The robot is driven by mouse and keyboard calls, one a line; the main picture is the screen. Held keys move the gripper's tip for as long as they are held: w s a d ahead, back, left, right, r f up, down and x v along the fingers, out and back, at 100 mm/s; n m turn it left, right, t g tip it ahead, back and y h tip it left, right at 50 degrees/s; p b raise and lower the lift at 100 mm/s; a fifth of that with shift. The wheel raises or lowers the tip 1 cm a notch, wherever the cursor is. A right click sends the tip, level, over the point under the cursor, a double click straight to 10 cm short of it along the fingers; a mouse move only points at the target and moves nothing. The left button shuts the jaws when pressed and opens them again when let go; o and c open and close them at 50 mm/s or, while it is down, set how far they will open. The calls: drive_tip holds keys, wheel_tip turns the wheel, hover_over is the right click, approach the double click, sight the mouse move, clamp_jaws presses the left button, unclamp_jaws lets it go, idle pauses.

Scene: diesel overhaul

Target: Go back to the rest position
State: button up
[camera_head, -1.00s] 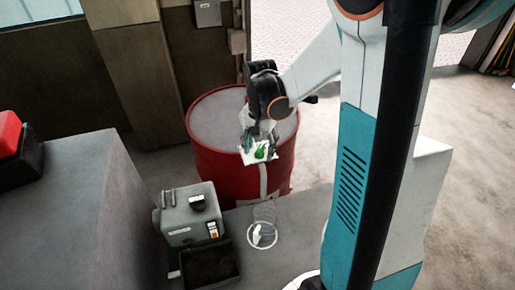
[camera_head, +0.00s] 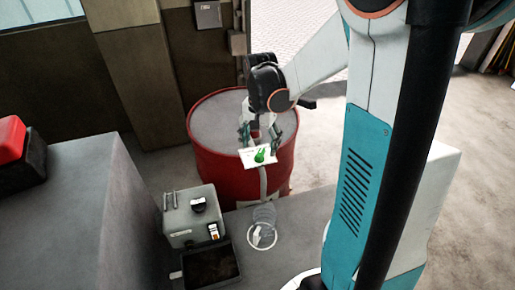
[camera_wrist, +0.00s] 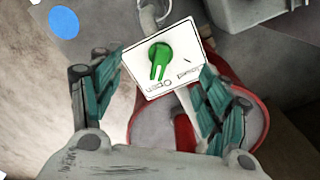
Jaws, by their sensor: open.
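My gripper (camera_head: 261,135) is in front of the red drum in the head view, with its teal fingers spread apart. In the wrist view my gripper (camera_wrist: 158,92) is open, one finger on each side of a white plate (camera_wrist: 187,76). Nothing is held between the fingers.
The red drum (camera_head: 222,172) stands behind the plate. A grey box (camera_head: 186,222) and a dark tray (camera_head: 208,270) are at lower left, near a clear cylinder (camera_head: 263,232). A red and black case (camera_head: 15,150) lies on the grey block (camera_head: 70,215). Open floor is at right.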

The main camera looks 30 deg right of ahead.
wheel_tip(320, 180, up, 3)
drive_tip(key=shift+r+p, duration=0.1)
drive_tip(key=shift+p, duration=0.65)
